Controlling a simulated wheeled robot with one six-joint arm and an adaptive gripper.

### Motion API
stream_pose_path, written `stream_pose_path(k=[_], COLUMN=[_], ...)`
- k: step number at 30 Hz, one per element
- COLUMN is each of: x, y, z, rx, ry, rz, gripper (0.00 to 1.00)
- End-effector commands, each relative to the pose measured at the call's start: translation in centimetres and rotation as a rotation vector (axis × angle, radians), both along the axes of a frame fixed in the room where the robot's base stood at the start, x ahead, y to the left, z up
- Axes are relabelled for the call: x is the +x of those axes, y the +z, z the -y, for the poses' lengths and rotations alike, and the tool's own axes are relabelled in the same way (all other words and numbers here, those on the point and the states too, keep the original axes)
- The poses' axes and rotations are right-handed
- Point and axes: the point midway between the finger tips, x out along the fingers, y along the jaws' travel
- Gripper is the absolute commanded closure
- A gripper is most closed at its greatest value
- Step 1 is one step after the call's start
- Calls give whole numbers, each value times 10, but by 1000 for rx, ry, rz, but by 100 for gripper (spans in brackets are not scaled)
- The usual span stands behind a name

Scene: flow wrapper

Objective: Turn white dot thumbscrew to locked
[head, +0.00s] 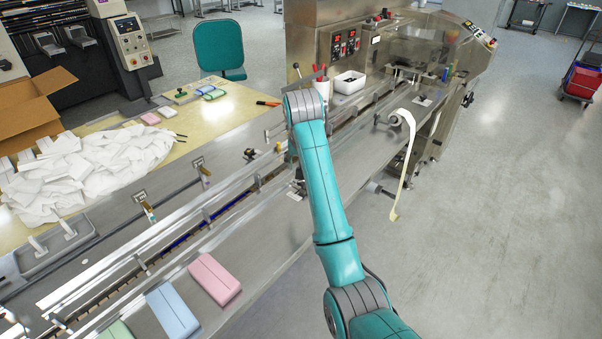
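The white dot thumbscrew cannot be picked out; no white dot is clear at this size. Small clamp brackets with pale tops stand farther left, one bracket (198,163) at mid-rail and another bracket (141,198) nearer. My teal arm reaches up over the table from the lower right.
Pink (214,278) and blue (172,310) packs lie on the near steel surface. A white bin (349,82) stands by the wrapper's control panel (344,43). A cream film strip (404,165) hangs right of my arm.

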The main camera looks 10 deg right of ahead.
Motion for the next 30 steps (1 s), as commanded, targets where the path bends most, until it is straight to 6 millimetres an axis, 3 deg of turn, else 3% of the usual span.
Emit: stream_pose_path(k=[18,30], x=[34,38], y=[-85,-95], z=[10,11], rx=[0,0], ry=[0,0], rz=[-1,0], gripper=[36,36])
